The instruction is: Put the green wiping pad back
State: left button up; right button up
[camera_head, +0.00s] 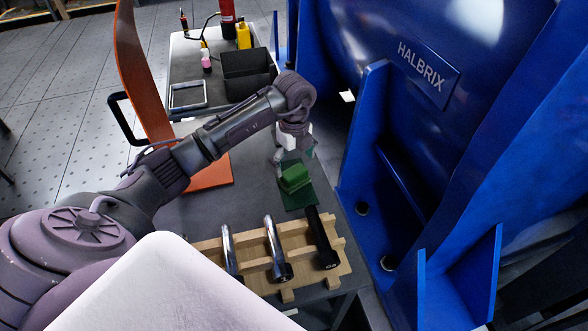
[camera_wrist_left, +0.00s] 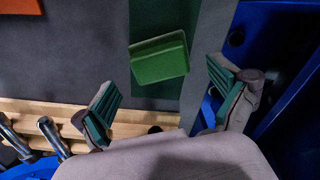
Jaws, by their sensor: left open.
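The green wiping pad (camera_head: 295,178) is a small block at the right edge of the grey table. It appears to lie on a flat dark green mat (camera_head: 299,201), slightly turned to it. In the left wrist view the pad (camera_wrist_left: 160,58) overlaps the left edge of the mat (camera_wrist_left: 150,16). My left gripper (camera_head: 296,154) is over the pad's far side in the head view. In the left wrist view the gripper (camera_wrist_left: 164,92) has its green-lined fingers spread wide and empty, with the pad beyond the fingertips. My right gripper is not in view.
A wooden rack (camera_head: 292,262) with several metal-shafted tools stands at the near table end. A blue machine (camera_head: 375,140) rises close on the right. A black bin (camera_head: 247,72), a metal tray (camera_head: 187,95) and bottles are farther back. An orange panel (camera_head: 140,75) stands left.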

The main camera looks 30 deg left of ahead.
aim_at(294, 171)
pick_arm(q)
jog(key=shift+r, duration=1.65)
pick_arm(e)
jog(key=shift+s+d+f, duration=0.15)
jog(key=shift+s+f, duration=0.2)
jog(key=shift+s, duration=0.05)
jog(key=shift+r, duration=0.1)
